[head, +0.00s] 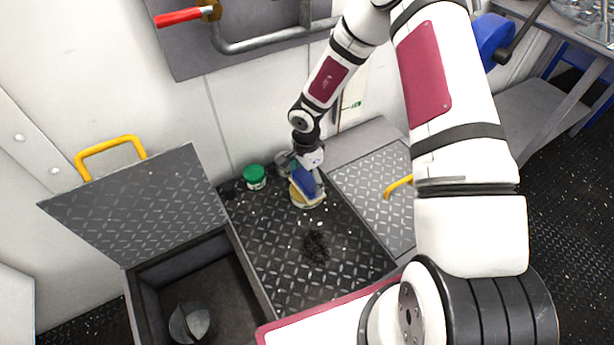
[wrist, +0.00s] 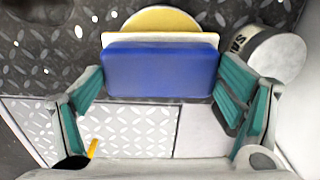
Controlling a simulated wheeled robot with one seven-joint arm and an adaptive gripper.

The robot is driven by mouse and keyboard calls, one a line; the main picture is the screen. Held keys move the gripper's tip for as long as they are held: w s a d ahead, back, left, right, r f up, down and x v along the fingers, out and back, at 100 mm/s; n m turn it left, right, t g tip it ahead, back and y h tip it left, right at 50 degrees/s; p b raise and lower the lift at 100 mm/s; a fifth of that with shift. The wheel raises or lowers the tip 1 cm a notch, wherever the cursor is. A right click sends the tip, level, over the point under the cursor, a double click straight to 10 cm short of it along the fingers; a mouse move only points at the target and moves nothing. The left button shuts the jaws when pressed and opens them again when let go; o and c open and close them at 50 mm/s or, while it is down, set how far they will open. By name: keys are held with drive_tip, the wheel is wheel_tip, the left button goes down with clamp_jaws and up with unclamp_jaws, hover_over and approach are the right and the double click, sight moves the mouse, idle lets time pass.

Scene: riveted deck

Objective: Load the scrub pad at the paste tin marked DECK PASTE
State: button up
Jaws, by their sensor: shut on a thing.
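My gripper (head: 306,174) points down at the back of the dark deck plate. Its teal fingers show on either side of the blue block of the scrub pad (wrist: 160,72) in the wrist view, and it is shut on it. The pad has a pale layer along its far side. A round tin with a yellow top (wrist: 162,20) lies right beyond the pad in the wrist view. In the head view the blue pad (head: 305,184) is tilted over this tin (head: 309,203). I cannot tell whether they touch. No DECK PASTE marking is readable.
A green-lidded jar (head: 254,177) stands left of the tin. A grey-topped can with dark lettering (wrist: 276,54) is at the right in the wrist view. Dark grit (head: 316,246) lies on the plate. An open hatch (head: 180,262) is at the left; a yellow-handled panel (head: 374,182) is at the right.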

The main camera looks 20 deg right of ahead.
drive_tip(key=shift+r+p, duration=3.4)
drive_tip(key=shift+p, duration=0.45)
wheel_tip(320, 180, up, 10)
drive_tip(key=n, duration=0.7)
wheel_tip(320, 180, up, 11)
drive_tip(key=n, duration=0.8)
hover_over(307, 179)
drive_tip(key=s, duration=0.3)
drive_tip(key=s+r+p, duration=0.9)
drive_tip(key=r+p, duration=0.4)
drive_tip(key=p, duration=0.3)
